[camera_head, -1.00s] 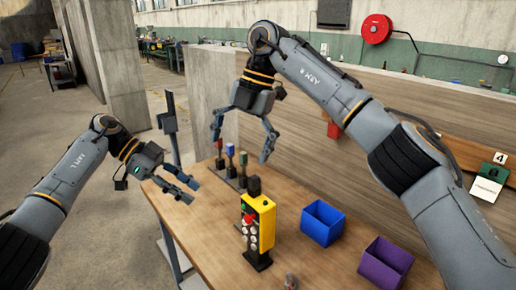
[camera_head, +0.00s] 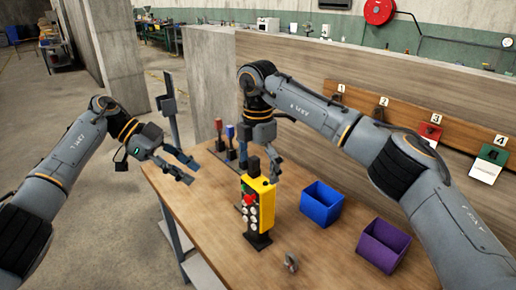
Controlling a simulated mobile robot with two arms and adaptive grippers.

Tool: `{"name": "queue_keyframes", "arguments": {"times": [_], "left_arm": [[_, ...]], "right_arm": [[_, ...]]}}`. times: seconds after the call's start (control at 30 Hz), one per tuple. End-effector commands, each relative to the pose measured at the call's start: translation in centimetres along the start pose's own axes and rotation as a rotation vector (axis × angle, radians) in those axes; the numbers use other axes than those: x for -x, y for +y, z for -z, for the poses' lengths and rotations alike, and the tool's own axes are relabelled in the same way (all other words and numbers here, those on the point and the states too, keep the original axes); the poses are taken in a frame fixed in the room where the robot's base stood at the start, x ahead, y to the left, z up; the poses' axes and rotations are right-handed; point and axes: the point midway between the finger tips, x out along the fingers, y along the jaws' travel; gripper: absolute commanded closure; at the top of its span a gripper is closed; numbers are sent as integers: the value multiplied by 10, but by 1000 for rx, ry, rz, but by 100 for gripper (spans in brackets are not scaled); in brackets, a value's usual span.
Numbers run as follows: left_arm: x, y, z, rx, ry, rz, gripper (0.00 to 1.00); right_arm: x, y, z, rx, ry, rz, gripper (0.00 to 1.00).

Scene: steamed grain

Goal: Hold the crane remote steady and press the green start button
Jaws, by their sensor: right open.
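The yellow crane remote (camera_head: 265,208) stands upright in a dark stand on the wooden table. Its front face has a red button (camera_head: 249,200) and several pale round buttons below it; a small greenish spot shows near the top, too small to be sure of. My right gripper (camera_head: 259,169) points down with its fingers apart, at the top of the remote in the picture; I cannot tell whether it touches. My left gripper (camera_head: 190,171) is open and empty, left of the remote over the table's left edge.
A blue bin (camera_head: 321,208) and a purple bin (camera_head: 383,245) stand right of the remote. Red-topped and blue-topped upright objects (camera_head: 230,133) stand behind it. A small grey ring-like object (camera_head: 291,262) lies in front. A numbered board (camera_head: 400,118) runs along the back panel.

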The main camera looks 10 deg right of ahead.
Motion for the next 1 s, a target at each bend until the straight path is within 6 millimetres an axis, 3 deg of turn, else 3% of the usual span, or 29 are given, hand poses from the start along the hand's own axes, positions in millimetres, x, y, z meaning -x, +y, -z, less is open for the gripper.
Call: {"name": "queue_keyframes", "arguments": {"times": [0.23,0.6,1.0], "left_arm": [[0,0,0,0,0,0,62],[0,0,0,0,0,0,62],[0,0,0,0,0,0,64]], "right_arm": [[-29,0,0,0,0,1,0],[-34,0,0,0,0,0,0],[-34,0,0,0,0,0,76]]}}
